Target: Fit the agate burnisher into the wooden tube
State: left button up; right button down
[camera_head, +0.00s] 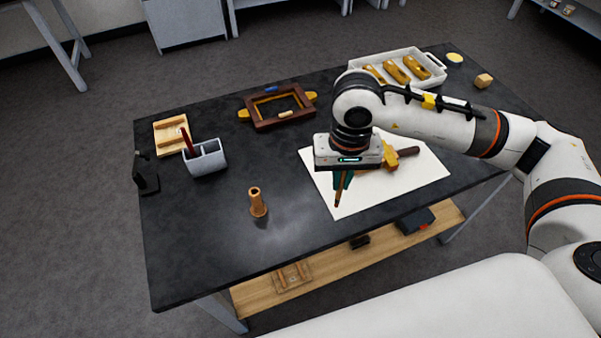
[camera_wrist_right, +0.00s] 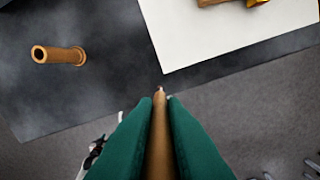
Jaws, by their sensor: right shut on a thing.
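The wooden tube (camera_head: 257,203) stands upright on the dark table with its open end up. It also shows in the right wrist view (camera_wrist_right: 60,55), apart from my gripper. My right gripper (camera_head: 342,182) is over the white sheet, to the right of the tube in the head view. Its green fingers, also in the right wrist view (camera_wrist_right: 160,115), are shut on a slim brown wooden piece, the agate burnisher (camera_wrist_right: 160,140). Its narrow end points out beyond the fingertips, and points down in the head view (camera_head: 338,200). My left gripper is not in view.
The white sheet (camera_head: 430,170) bears a gilt piece and a dark-handled thing. A white tray (camera_head: 430,63) with gold pieces, a brown frame (camera_head: 263,122) and a grey holder (camera_head: 206,163) stand farther back. The table around the tube is clear.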

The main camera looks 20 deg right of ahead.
aim_at(258, 208)
jog(key=u, duration=0.4)
jog(key=k+u, duration=0.15)
jog(key=u, duration=0.2)
jog(key=k+l+u, duration=0.1)
jog(key=u, duration=0.3)
jog(key=k, duration=0.25)
